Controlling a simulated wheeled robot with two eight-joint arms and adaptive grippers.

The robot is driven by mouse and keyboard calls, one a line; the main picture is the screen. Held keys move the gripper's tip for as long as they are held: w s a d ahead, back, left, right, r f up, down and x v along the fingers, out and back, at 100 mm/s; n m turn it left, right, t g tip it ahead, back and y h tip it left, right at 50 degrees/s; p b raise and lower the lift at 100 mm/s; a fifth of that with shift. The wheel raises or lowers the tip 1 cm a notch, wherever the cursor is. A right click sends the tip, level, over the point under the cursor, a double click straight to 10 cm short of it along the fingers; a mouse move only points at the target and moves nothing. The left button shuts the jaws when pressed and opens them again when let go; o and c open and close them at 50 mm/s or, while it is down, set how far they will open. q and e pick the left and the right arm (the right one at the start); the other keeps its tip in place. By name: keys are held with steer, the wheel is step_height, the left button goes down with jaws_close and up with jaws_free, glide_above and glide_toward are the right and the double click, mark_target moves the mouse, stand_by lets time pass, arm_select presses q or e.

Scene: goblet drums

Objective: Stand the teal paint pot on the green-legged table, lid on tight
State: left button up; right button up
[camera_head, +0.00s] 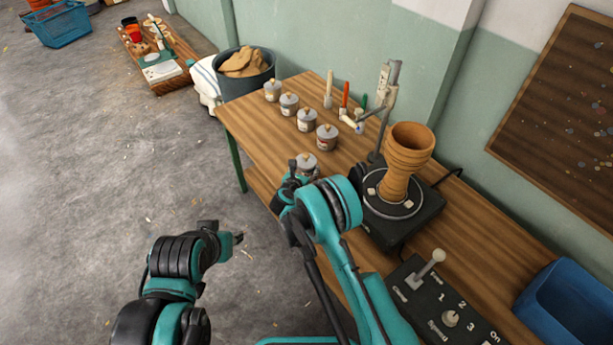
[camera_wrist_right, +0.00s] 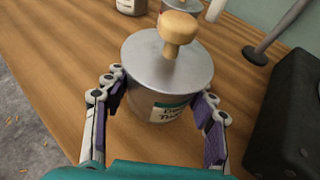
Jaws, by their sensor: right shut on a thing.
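The teal paint pot (camera_wrist_right: 165,108) is a grey metal pot with a teal-edged label, upright between the fingers of my right gripper (camera_wrist_right: 160,118). Its flat grey lid (camera_wrist_right: 143,62) with a wooden knob (camera_wrist_right: 179,30) sits on top, looking level; I cannot tell how tight it is. In the head view the pot (camera_head: 307,161) is at the near edge of the green-legged table (camera_head: 265,130), partly hidden by my right gripper (camera_head: 302,172). I cannot tell if its base touches the wood. My left gripper (camera_head: 236,240) is over the floor, away from the table, its jaws unclear.
Several similar lidded pots (camera_head: 306,120) stand in a row behind. Right of my right gripper are a turntable (camera_head: 395,205) with a clay goblet drum (camera_head: 404,160) and a control box (camera_head: 445,310). Brushes (camera_head: 345,95) stand at the back. A blue bin (camera_head: 570,305) is at far right.

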mark_target(306, 174)
step_height(306, 174, down, 4)
steer(key=shift+r+b, duration=0.25)
steer(key=shift+b, duration=0.45)
steer(key=shift+r, duration=0.15)
steer(key=shift+f, duration=0.2)
steer(key=o, duration=1.3)
steer(key=shift+c, duration=0.2)
steer(key=shift+r, duration=0.1)
